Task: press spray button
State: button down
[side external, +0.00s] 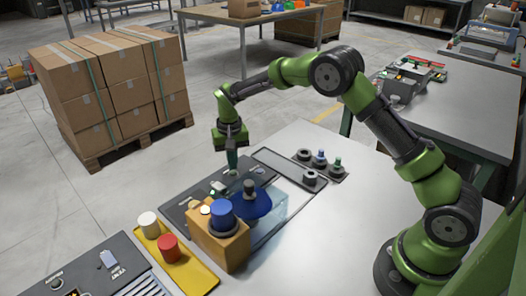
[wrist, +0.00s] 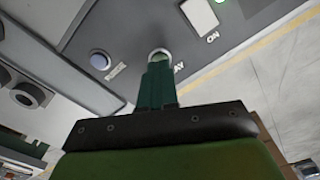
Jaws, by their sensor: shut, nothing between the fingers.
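The spray button (wrist: 159,54) is a round pale button in a metal ring on a dark grey control panel (wrist: 135,25). The letters "AY" show beside it, and the rest of its label is hidden. My gripper (wrist: 158,68) is shut and empty, with its dark green fingertips over the near edge of the button. I cannot tell whether they touch it. In the side external view my gripper (side external: 232,168) points down at the far end of the panel (side external: 174,207).
A bluish-white button (wrist: 100,60) and a white "ON" switch (wrist: 200,14) flank the spray button. Beside the panel are an orange box (side external: 222,250) with a blue cylinder (side external: 222,211) and a dark blue shape (side external: 254,207). A yellow tray (side external: 196,275) holds white and red cylinders.

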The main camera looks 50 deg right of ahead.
jog(key=shift+r, duration=2.55)
grip_release()
jog(key=shift+s+f, duration=0.1)
jog(key=shift+f, duration=0.25)
jog(key=s, duration=0.2)
jog(key=shift+s+a+r+n, duration=0.1)
jog(key=shift+s+r+n, duration=0.1)
jog(key=shift+s+n, duration=0.15)
jog(key=s+r+t, duration=0.2)
jog(key=s+r, duration=0.3)
jog(key=s, duration=0.4)
jog(key=s+r+n+t+y, duration=0.1)
jog(key=s+r+t, duration=0.1)
jog(key=s+r, duration=0.4)
jog(key=s+r+t+y, duration=0.1)
jog(key=s+r+t, duration=0.2)
jog(key=s, duration=0.8)
notch_tip(320, 180, up, 2)
jog(key=shift+s+a+r, duration=0.15)
jog(key=shift+s, duration=0.2)
